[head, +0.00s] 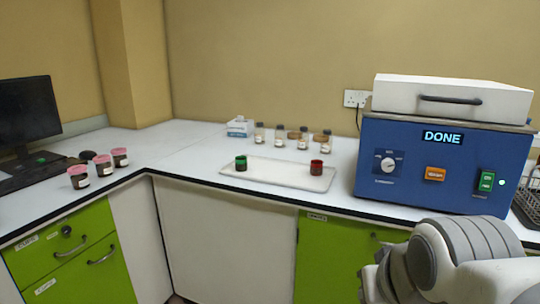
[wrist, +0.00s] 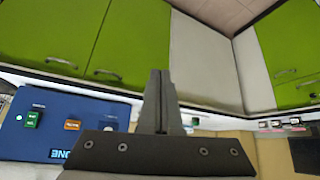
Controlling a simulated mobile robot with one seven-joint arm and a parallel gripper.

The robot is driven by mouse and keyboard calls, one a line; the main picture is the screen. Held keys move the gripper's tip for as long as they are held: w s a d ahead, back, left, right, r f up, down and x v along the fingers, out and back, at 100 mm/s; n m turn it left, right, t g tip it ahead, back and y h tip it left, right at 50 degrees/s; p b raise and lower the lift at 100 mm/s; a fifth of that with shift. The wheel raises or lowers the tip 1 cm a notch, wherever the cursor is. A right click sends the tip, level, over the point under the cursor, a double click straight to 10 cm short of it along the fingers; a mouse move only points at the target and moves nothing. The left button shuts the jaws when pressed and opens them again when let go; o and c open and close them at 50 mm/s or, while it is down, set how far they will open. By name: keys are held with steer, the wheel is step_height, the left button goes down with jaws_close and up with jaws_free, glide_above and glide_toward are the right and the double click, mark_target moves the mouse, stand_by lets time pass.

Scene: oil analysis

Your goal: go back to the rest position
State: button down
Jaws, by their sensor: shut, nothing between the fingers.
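My gripper (wrist: 160,78) shows in the wrist view with its two dark fingers together and nothing between them. It is clear of any object. In the head view, part of my arm shows at the lower right, in front of the green cabinets, and the fingers are not visible there. The wrist view appears upside down and looks toward the blue machine, the green cabinets and the counter.
A blue machine (head: 440,155) with a "DONE" display and closed white lid stands on the right. A white tray (head: 280,172) holds a green and a red-brown jar. Pink-lidded jars (head: 103,165) stand left, several small bottles (head: 281,136) behind. A monitor (head: 27,112) is far left.

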steer(key=s+f+g, duration=0.2)
steer(key=s, duration=0.3)
step_height(320, 180, up, 22)
steer(key=p, duration=2.2)
steer(key=shift+a+r+p, duration=0.25)
steer(key=shift+a+p, duration=0.1)
